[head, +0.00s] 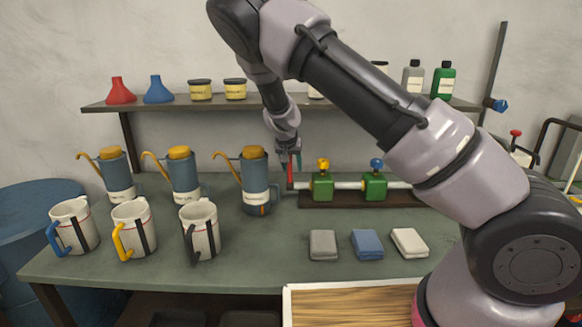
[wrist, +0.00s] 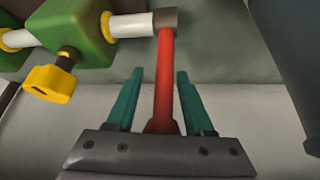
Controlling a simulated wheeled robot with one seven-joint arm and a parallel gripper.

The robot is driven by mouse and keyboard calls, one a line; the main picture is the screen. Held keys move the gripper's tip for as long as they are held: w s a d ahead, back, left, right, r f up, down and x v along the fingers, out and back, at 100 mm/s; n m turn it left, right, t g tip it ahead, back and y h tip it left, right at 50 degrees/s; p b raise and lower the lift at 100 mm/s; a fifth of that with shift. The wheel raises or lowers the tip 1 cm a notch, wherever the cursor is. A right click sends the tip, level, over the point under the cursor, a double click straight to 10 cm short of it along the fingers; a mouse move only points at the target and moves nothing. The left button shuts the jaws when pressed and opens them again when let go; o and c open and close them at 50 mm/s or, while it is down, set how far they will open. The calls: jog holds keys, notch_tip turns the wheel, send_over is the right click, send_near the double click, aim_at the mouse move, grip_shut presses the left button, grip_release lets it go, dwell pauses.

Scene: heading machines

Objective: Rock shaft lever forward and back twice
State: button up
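The shaft lever (wrist: 165,85) is a red bar on the left end of a horizontal white shaft. In the head view the red lever (head: 290,172) stands roughly upright beside the green bearing blocks. The white shaft (head: 345,185) runs through a green block with a yellow knob (head: 322,187) and one with a blue knob (head: 375,187). My gripper (wrist: 160,92) has its two teal fingers on either side of the red lever, with a visible gap on each side. In the head view my gripper (head: 289,158) is at the lever. Part of the shaft's right end is hidden behind my arm.
Several blue oil cans (head: 184,178) and mugs (head: 199,232) stand to the left on the green bench (head: 270,260). Grey, blue and white folded cloths (head: 366,245) lie in front of the shaft stand. A shelf (head: 180,105) with funnels, tins and bottles is behind.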

jog(key=shift+s+a, duration=0.1)
jog(key=shift+a, duration=0.05)
jog(key=v, duration=1)
jog(key=shift+s+r, duration=0.15)
jog(key=shift+r, duration=0.2)
